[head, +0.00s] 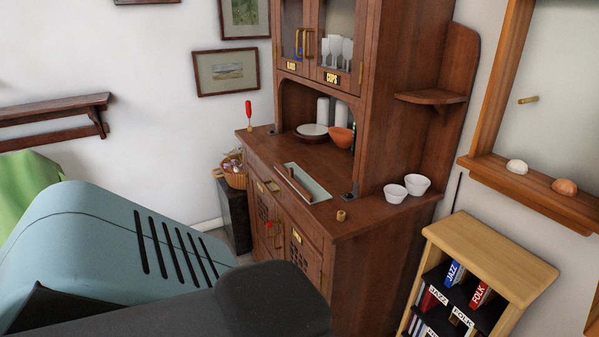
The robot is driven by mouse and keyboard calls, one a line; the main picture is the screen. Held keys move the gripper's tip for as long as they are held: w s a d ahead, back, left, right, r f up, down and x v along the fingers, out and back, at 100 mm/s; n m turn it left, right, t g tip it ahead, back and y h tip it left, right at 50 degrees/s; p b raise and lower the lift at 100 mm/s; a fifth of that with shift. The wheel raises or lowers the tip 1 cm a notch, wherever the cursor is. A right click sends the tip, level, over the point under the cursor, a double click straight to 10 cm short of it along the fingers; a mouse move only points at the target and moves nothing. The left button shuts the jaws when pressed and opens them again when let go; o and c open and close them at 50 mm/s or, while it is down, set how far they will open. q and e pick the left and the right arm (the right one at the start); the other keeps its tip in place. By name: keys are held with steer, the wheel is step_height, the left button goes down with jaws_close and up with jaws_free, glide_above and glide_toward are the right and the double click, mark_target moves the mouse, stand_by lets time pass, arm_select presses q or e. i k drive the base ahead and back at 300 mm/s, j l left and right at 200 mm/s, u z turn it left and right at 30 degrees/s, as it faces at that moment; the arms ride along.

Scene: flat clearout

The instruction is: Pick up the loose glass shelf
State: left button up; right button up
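A flat, pale grey-green pane (318,189), which looks like the loose glass shelf, lies on the counter (335,235) of the brown wooden cabinet, near its front edge. A narrow brown strip (293,184) lies along the pane and covers part of it. I cannot tell whether the strip is attached. The pane appears to lie flat, with nothing gripping it. Neither of my grippers shows in the head view.
Two white cups (395,193) stand at the counter's right end, and a small brass piece (341,215) near its front. An orange bowl (341,137) and a plate (313,129) sit behind. A red-handled tool (248,112) stands at the left. A low bookcase (490,252) stands right.

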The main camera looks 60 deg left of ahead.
mark_target(308, 188)
steer(key=u, duration=1.85)
steer(key=i+j+z, duration=0.2)
steer(key=i, duration=0.15)
steer(key=i+j+z, duration=0.2)
steer(key=i, duration=0.2)
steer(key=l, duration=0.1)
